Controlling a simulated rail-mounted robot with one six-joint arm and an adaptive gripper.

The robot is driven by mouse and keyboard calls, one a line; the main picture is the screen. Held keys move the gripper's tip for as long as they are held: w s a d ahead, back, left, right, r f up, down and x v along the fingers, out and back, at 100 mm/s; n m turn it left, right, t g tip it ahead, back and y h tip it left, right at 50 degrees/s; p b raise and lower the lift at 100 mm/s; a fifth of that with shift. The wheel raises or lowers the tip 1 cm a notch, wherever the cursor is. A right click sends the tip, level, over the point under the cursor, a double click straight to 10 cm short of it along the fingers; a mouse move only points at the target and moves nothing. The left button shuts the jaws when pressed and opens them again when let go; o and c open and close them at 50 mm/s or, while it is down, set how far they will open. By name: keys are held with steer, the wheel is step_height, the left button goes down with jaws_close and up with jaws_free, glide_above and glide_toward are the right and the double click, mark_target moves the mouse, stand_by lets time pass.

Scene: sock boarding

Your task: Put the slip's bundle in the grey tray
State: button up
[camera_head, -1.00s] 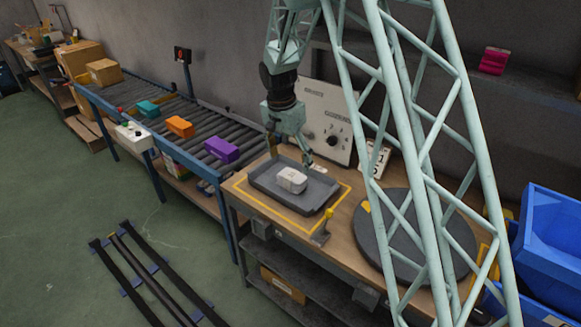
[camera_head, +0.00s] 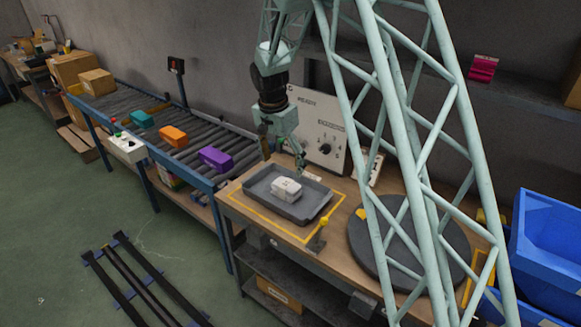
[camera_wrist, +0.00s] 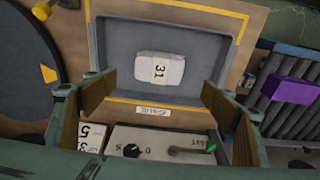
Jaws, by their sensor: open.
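A pale grey-white bundle (camera_head: 286,189) lies in the grey tray (camera_head: 259,183), near its middle and clear of the walls. In the wrist view the bundle (camera_wrist: 172,70) has a paper band marked "31", and the tray (camera_wrist: 112,60) surrounds it. My gripper (camera_head: 283,155) is open and empty above the tray's back edge. In the wrist view its fingers (camera_wrist: 160,95) are spread wide, with the bundle beyond them and not touched.
A control panel (camera_head: 322,125) stands behind the tray. A dark round turntable (camera_head: 367,240) is to its right. The roller conveyor (camera_head: 185,125) at left carries teal, orange and purple (camera_head: 216,159) bundles. Blue bins (camera_head: 548,240) stand far right; a pink bundle (camera_head: 483,68) is on the shelf.

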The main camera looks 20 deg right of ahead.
steer(key=shift+r, duration=0.15)
steer(key=s+d+r+n+t, duration=0.15)
steer(key=s+r+n, duration=0.35)
steer(key=s+r, duration=2.1)
steer(key=s+r+n, duration=0.1)
steer(key=s+n, duration=0.1)
steer(key=s, duration=1.3)
steer(key=s+r+n+t+y, duration=0.1)
steer(key=s+r+n, duration=0.1)
steer(key=s, duration=1.3)
steer(key=shift+n, duration=0.7)
steer(key=shift+w+r, duration=0.1)
